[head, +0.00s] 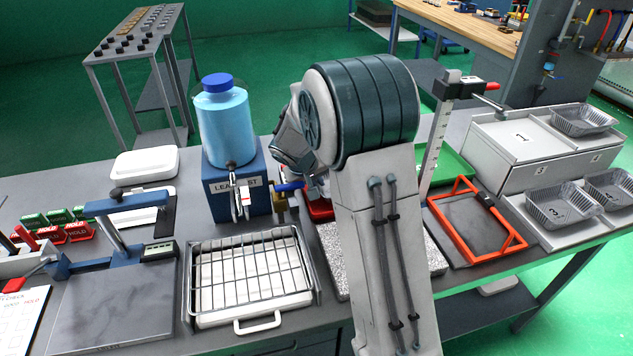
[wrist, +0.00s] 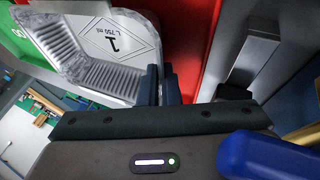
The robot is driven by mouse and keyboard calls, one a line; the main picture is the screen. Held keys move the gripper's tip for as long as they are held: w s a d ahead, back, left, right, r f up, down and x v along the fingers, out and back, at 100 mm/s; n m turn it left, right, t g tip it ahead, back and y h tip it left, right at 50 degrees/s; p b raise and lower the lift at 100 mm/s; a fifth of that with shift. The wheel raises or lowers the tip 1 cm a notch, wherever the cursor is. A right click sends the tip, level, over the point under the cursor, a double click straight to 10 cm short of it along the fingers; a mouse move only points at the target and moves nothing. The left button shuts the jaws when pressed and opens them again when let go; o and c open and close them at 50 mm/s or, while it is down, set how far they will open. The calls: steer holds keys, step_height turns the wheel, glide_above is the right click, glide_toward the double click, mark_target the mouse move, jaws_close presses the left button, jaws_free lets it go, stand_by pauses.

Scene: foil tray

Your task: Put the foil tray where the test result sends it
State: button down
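The foil tray (wrist: 75,70) shows in the wrist view, ribbed silver with a white label reading "1" and "L 750 ml". My gripper (wrist: 162,84) has its dark fingers close together at the tray's right rim and appears shut on it. In the head view my arm hides the gripper and this tray. A red surface (wrist: 185,40) lies behind the tray in the wrist view, and a green patch shows at the left edge. In the head view, a red tray (head: 320,209) and a green tray (head: 455,166) show partly behind my arm. The leak test station (head: 236,190) carries a blue bottle (head: 225,125); no result is readable.
Other foil trays (head: 562,205) stand on the numbered grey rack (head: 530,150) at right; its place 1 is bare. A wire rack (head: 250,275), a grey plate scale (head: 115,305) and an orange frame (head: 478,222) occupy the bench. A blue handle (wrist: 270,155) is close to my gripper.

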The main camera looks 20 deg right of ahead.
steer(key=shift+f, duration=0.15)
stand_by(0.6)
steer(key=c, duration=1.6)
jaws_free()
steer(key=shift+o, duration=0.2)
steer(key=shift+r, duration=0.4)
steer(key=r, duration=0.2)
steer(key=d+r, duration=0.1)
steer(key=r, duration=0.1)
steer(key=shift+s+b, duration=0.35)
steer(key=s+d+r, duration=0.6)
steer(key=d, duration=0.2)
steer(key=shift+d+r, duration=0.15)
steer(key=shift+d, duration=0.15)
steer(key=s+a+y, duration=0.1)
steer(key=s+a, duration=0.3)
steer(key=s, duration=0.4)
steer(key=s+a+g+y+p, duration=0.1)
steer(key=s+a, duration=0.3)
steer(key=s, duration=0.4)
steer(key=s+a+m+y, duration=0.1)
steer(key=s+a+y, duration=0.1)
steer(key=s+a, duration=0.3)
steer(key=s, duration=0.3)
steer(key=shift+s+r+y, duration=0.15)
steer(key=shift+y, duration=0.15)
